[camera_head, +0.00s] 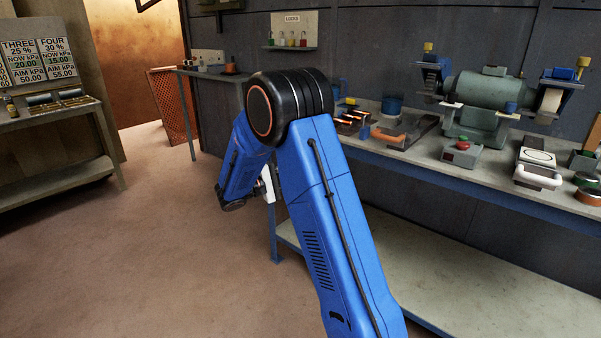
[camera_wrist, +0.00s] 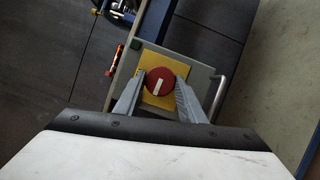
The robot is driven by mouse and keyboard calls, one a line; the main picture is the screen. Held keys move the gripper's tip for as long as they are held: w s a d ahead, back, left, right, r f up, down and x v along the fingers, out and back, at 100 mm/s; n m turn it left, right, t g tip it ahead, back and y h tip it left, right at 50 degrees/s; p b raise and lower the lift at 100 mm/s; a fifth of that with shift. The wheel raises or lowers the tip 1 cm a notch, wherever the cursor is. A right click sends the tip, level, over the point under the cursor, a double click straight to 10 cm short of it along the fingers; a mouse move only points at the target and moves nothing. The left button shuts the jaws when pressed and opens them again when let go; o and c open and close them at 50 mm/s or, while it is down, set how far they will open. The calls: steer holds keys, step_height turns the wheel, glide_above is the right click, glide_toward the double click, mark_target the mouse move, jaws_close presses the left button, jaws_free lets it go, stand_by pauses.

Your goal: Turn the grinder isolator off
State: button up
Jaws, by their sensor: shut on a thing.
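The grinder isolator shows in the wrist view as a grey box with a yellow plate (camera_wrist: 163,58) and a round red knob (camera_wrist: 160,80). I cannot read any on or off mark. In the head view, my blue arm hides the isolator and my gripper's fingers. The bench grinder (camera_head: 482,98) stands on the bench at the right.
The bench (camera_head: 385,158) has a blue edge and a lower shelf (camera_head: 480,300). A red-buttoned box (camera_head: 461,153) and a white-handled block (camera_head: 537,168) sit on it. A metal handle (camera_wrist: 218,98) stands close right of my fingers. Brown floor (camera_head: 150,240) is clear at left.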

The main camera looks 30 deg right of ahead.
steer(key=shift+w+n, duration=0.1)
steer(key=shift+n, duration=0.2)
stand_by(0.4)
steer(key=o, duration=1)
steer(key=shift+o, duration=0.2)
steer(key=shift+a, duration=0.1)
steer(key=a+f, duration=0.2)
steer(key=a, duration=1.5)
steer(key=shift+w, duration=0.25)
steer(key=shift+a, duration=0.1)
